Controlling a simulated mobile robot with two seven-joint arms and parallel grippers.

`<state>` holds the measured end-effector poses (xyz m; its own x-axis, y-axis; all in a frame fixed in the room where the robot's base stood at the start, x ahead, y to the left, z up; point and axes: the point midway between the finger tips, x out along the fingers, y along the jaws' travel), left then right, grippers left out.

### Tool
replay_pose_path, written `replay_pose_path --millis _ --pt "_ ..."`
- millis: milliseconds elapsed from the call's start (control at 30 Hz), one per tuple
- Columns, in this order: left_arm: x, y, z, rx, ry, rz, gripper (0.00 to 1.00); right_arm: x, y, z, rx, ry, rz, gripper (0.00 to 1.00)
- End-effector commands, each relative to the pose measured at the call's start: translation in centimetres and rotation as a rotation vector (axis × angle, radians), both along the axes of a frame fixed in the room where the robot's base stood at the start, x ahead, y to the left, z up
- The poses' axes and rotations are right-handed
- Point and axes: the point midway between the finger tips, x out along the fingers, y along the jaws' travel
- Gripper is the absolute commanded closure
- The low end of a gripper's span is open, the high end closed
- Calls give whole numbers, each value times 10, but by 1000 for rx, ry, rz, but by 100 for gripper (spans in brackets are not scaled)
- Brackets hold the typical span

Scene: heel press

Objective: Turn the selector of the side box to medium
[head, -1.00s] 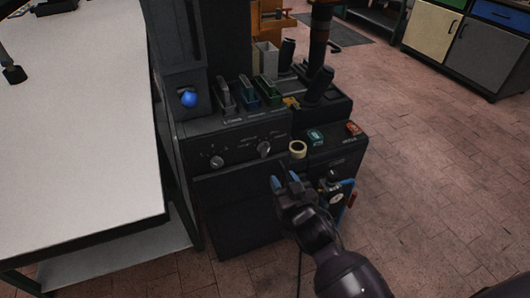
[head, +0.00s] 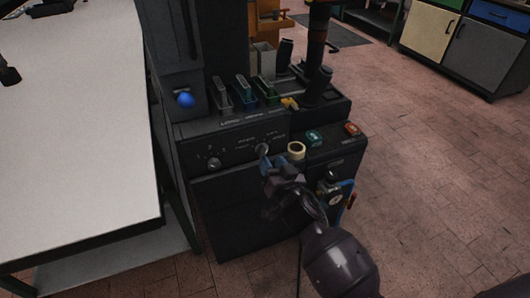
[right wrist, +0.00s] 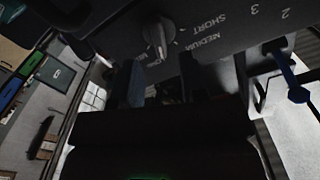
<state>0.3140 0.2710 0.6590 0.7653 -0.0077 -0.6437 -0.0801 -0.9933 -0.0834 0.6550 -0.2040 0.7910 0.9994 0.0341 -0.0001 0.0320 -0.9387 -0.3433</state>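The side box (head: 240,160) is a dark cabinet with two grey knobs on its front panel. The right knob, the selector (head: 263,149), shows in the right wrist view (right wrist: 158,36) beside the words MEDIUM and SHORT; a third word is partly hidden. Its exact setting is hard to read. My right gripper (head: 268,167) is just in front of and below this knob, its fingers pointing at the panel. In the right wrist view its dark fingers stand apart below the knob; I see nothing held. Contact with the knob is not clear.
The left knob (head: 214,163) is on the same panel. A blue ball handle (head: 186,100) stands above it. A white-topped table (head: 75,150) is at left.

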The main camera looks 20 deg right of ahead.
Motion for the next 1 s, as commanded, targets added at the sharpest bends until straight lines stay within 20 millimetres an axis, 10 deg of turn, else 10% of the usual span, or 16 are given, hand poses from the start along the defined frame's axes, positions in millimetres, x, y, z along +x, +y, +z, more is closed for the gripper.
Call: replay_pose_path --millis 300,767,1000 --pt "2 -1 -1 0 -4 -3 57 39 1 -2 -2 2 1 61" --pt "2 2 -3 5 0 -6 57 50 2 0 -1 1 0 61" --pt "2 2 -4 6 1 -6 57 50 2 0 -1 1 0 93"
